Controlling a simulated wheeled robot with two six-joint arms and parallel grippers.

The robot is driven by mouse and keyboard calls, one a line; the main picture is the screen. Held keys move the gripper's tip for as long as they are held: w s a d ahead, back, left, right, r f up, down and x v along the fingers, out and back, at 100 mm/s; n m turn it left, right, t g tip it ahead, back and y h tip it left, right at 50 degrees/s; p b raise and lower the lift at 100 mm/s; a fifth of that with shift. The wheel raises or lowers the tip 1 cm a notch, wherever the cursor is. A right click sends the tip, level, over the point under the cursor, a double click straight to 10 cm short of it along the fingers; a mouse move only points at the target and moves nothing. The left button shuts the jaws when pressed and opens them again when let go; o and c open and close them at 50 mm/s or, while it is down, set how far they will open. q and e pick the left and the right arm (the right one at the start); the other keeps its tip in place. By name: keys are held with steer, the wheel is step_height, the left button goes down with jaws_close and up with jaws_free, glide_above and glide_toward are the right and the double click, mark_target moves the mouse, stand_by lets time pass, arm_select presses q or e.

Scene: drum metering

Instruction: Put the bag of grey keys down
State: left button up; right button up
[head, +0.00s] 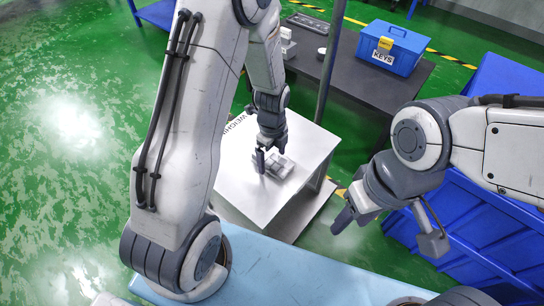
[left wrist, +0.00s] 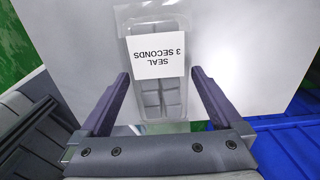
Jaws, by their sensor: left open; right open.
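The bag of grey keys (head: 282,168) lies on the white-topped table (head: 240,190). In the left wrist view it is a clear bag (left wrist: 170,100) of grey keys with a white label (left wrist: 159,59) reading "SEAL 3 SECONDS", upside down in the picture. My left gripper (head: 268,163) is at the near left side of the bag in the head view. In the left wrist view its open fingers (left wrist: 158,105) stand apart on either side of the bag's lower part, with gaps between. My right gripper (head: 340,222) is open and empty, away to the right of the table.
A dark table (head: 400,85) behind holds a blue box (head: 393,47) labelled KEYS. Blue bins (head: 470,225) stand at the right. A pale blue surface (head: 290,275) lies in front. A grey post (head: 331,60) rises behind the white table.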

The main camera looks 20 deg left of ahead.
mark_target(272, 157)
arm_select(q)
step_height(272, 157, up, 11)
steer(key=p, duration=0.5)
steer(key=s+d+r+n, duration=0.6)
steer(key=s+d+r, duration=0.2)
steer(key=d, duration=0.1)
steer(key=s+d+r+n, duration=0.1)
steer(key=s+r+n, duration=0.1)
steer(key=s+n, duration=0.2)
steer(key=s+d+r+n+h, duration=0.1)
steer(key=s+d+r+n, duration=0.1)
steer(key=s, duration=0.7)
steer(key=r+n, duration=0.1)
steer(key=n, duration=0.1)
steer(key=shift+d+n, duration=0.15)
steer(key=shift+n, duration=0.25)
